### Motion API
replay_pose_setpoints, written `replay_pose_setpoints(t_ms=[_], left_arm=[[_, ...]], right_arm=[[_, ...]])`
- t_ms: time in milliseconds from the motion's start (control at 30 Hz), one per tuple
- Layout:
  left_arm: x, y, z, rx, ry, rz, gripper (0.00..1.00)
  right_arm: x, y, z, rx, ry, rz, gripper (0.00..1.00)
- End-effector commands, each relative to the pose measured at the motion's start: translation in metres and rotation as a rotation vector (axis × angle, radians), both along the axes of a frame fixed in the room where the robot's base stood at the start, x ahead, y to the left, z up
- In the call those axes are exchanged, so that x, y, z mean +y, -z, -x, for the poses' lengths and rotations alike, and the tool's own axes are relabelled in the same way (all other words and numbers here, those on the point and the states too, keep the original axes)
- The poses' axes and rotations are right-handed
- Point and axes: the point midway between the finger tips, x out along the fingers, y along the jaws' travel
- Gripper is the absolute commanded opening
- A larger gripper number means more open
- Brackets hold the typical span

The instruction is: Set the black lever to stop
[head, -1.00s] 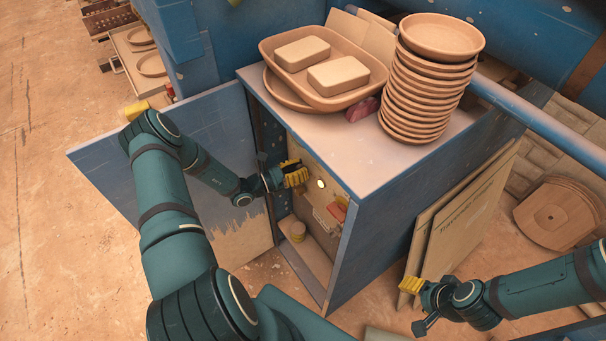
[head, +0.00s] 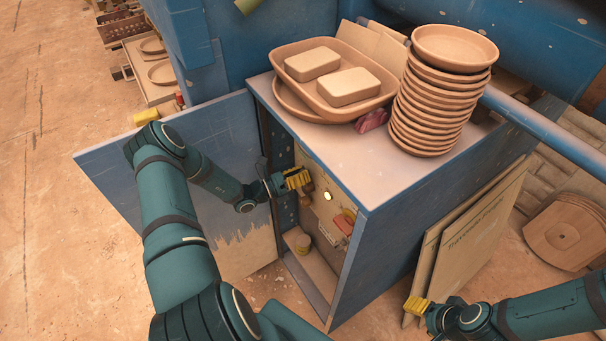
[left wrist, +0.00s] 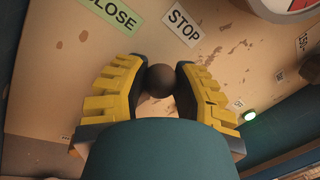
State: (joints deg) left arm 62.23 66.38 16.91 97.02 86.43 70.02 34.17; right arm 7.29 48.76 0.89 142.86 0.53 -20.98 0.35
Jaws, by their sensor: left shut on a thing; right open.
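The black lever's round dark knob (left wrist: 160,81) sits between the yellow fingers of my left gripper (left wrist: 158,85) in the left wrist view. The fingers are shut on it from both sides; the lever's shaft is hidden. A "STOP" label (left wrist: 182,24) is just above and right of the knob, and a green "CLOSE" label (left wrist: 114,12) is above and left. In the head view my left gripper (head: 298,179) reaches inside the open blue cabinet (head: 385,215). My right gripper (head: 416,306) is open and empty, low on the right, outside the cabinet.
The cabinet door (head: 180,170) stands open to the left, beside my left arm. A tray (head: 332,98) and a stack of plates (head: 450,50) stand on the cabinet. Cardboard sheets (head: 470,240) lean on the cabinet's right side.

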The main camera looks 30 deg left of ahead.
Motion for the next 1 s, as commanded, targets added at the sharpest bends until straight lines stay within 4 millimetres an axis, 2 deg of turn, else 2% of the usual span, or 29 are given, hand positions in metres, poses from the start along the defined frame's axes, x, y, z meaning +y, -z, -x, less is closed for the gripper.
replay_pose_setpoints(t_ms=[33,67,133,567,667,1000], left_arm=[[0.0,0.003,0.001,0.007,0.001,-0.001,0.0],[0.0,0.003,0.001,0.007,0.001,-0.001,0.41],[0.0,0.002,0.001,0.006,0.0,0.0,0.65],[0.004,0.002,0.006,0.002,-0.002,-0.001,0.65],[0.012,0.003,0.018,0.002,-0.003,-0.001,0.65],[0.047,0.01,0.075,0.003,-0.002,-0.002,0.65]], right_arm=[[0.0,0.0,0.0,0.0,0.0,0.0,0.59],[0.0,0.0,0.0,0.0,0.0,0.0,0.59],[0.0,0.0,0.0,0.0,0.0,0.0,0.59],[0.0,0.0,0.0,-0.001,0.0,0.0,0.59],[0.0,0.0,0.0,-0.001,0.0,0.0,0.59],[0.0,0.0,0.0,-0.001,0.0,0.0,0.59]])
